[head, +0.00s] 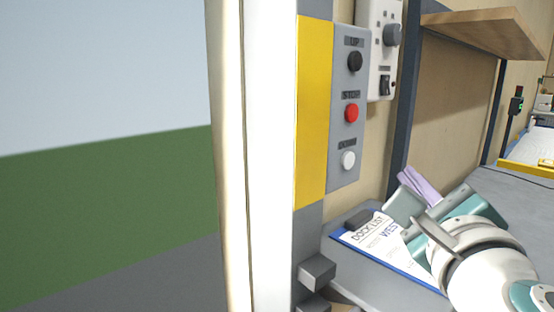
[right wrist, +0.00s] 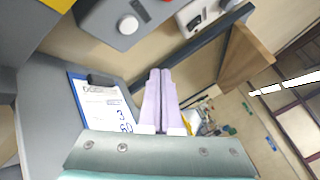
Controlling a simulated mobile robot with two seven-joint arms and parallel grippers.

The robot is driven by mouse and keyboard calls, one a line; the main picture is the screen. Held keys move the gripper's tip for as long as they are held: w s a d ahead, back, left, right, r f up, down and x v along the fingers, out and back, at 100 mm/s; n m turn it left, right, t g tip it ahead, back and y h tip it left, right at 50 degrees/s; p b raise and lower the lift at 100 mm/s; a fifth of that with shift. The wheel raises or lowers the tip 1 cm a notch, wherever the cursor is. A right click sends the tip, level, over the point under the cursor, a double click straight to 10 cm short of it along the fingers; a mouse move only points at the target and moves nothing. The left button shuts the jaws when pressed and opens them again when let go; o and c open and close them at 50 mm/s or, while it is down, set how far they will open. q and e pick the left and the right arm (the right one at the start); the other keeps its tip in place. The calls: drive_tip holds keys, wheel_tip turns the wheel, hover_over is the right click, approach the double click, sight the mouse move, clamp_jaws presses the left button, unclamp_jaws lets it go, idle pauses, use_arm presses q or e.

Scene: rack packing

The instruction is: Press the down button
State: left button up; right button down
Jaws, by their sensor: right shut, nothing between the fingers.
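A grey control panel (head: 348,138) is fixed to the wall, with a black UP button (head: 355,61), a red STOP button (head: 351,113) and a white DOWN button (head: 348,160) from top to bottom. The white button also shows in the right wrist view (right wrist: 128,24). My right gripper (head: 408,176) is below and to the right of the white button, apart from it. In the right wrist view its two lilac fingers (right wrist: 160,86) lie together with nothing between them. My left gripper is in neither view.
A blue clipboard (head: 430,288) with a DOCK LIST sheet lies on the grey counter (head: 343,283) under the panel. A white switch box (head: 379,72) is right of the panel. A wooden shelf (head: 485,30) juts out above. A white post (head: 269,150) stands left.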

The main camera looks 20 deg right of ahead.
sight(348, 160)
drive_tip(key=w+a+b, duration=0.1)
drive_tip(key=w+a, duration=0.1)
drive_tip(key=w, duration=0.4)
drive_tip(key=shift+a, duration=0.25)
idle(1.8)
drive_tip(key=shift+w+a, duration=0.15)
drive_tip(key=shift+w, duration=0.25)
